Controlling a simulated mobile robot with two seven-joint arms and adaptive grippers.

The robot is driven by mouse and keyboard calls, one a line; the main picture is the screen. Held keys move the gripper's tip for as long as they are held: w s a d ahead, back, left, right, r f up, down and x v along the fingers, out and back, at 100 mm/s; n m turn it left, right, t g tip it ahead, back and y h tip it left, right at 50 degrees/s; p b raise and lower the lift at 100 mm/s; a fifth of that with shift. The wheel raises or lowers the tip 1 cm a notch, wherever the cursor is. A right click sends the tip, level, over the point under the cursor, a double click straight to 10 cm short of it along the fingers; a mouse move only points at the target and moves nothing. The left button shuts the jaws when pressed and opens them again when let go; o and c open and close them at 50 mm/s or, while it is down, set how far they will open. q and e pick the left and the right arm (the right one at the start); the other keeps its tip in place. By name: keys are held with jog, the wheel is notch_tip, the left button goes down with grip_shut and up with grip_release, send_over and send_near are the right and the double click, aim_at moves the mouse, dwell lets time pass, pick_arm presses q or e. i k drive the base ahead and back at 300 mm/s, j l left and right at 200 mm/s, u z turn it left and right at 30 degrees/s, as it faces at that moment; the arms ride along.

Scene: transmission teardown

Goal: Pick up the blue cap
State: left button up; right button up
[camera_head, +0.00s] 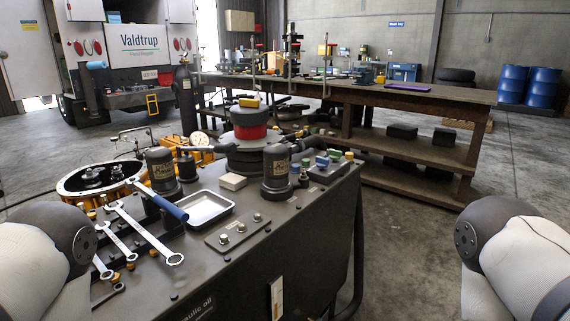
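A small blue cap (322,162) sits on a dark block at the back right of the dark workbench top (215,268). Green caps (335,154) and a yellow cap (349,155) are close beside it. Another small fitting with a green top (304,163) stands just to its left. The caps are small in the picture, so their exact shape is hard to tell. Only parts of my two arms show, at the lower left and lower right edges. Neither of my grippers is in view.
A dark cylinder (277,172) stands left of the caps. A shallow metal tray (208,222), wrenches (150,238), a blue-handled tool (168,206) and a bolted plate (238,235) lie nearer. A long wooden bench (420,97) stands behind. Floor at right is clear.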

aim_at(296, 167)
jog(key=i+l+u, duration=0.25)
jog(key=l, duration=0.2)
jog(key=l+u, duration=0.25)
jog(key=l, duration=0.2)
jog(key=i+l+u, duration=0.1)
jog(key=l+u, duration=0.15)
jog(key=l, duration=0.25)
